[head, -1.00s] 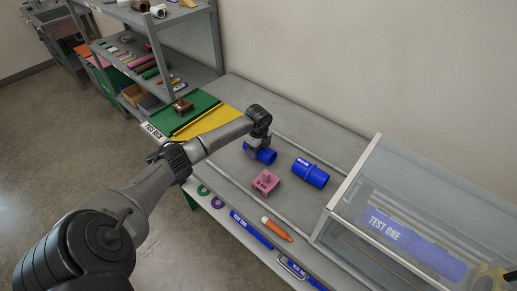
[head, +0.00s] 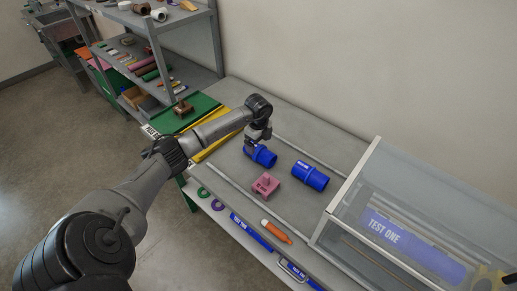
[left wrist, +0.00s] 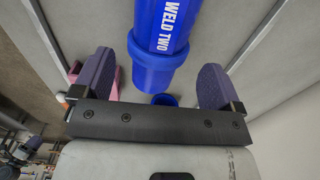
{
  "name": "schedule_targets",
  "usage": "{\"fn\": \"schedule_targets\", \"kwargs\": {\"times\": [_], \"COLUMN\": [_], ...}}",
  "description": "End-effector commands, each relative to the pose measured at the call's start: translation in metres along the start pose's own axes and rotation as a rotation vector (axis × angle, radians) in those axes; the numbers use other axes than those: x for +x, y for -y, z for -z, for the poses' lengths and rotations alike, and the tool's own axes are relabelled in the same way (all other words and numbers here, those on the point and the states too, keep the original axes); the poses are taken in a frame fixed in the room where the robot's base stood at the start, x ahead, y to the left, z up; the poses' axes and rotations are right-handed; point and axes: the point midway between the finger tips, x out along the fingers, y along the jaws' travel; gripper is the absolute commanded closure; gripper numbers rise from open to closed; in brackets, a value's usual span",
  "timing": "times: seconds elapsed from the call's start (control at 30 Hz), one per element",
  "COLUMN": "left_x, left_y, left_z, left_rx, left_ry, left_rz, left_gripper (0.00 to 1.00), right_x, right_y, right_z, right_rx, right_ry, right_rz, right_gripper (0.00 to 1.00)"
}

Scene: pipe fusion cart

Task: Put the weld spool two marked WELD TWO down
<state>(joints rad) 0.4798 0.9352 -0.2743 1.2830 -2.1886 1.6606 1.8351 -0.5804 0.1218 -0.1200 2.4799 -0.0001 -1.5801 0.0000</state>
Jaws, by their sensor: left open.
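Weld spool two (head: 262,156), a blue pipe piece with a raised middle band, lies on the grey bench top. In the left wrist view the spool (left wrist: 168,38) shows its white WELD TWO lettering. My left gripper (head: 252,143) is just above the spool, its jaws open. In the left wrist view the fingers of this gripper (left wrist: 154,80) are spread wide, with a gap either side of the spool.
A second blue spool (head: 310,176) lies to the right, its label too small to read. A pink block (head: 265,185) sits in front. A clear-sided case (head: 400,215) stands at right. Grey shelves (head: 150,50) stand behind left.

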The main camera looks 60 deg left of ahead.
Motion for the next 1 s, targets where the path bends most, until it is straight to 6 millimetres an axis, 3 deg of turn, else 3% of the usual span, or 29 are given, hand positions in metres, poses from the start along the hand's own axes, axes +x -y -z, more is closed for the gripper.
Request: {"fn": "schedule_targets", "kwargs": {"times": [0.2,0.4,1.0], "left_x": [-0.039,-0.059,-0.066], "left_y": [0.000,0.000,0.005], "left_z": [0.000,0.000,0.004], "left_rx": [0.001,0.001,0.040], "left_ry": [0.001,0.000,-0.018], "left_rz": [0.001,0.000,0.030], "left_gripper": [0.09,0.09,0.09], "right_x": [-0.003,-0.004,-0.004], "right_y": [-0.001,-0.001,0.002], "right_z": [0.001,0.001,0.002], "right_rx": [-0.004,-0.003,0.006], "right_ry": [0.000,0.000,-0.001], "right_rz": [-0.003,-0.002,0.005], "right_gripper": [0.57,0.57,0.57]}}
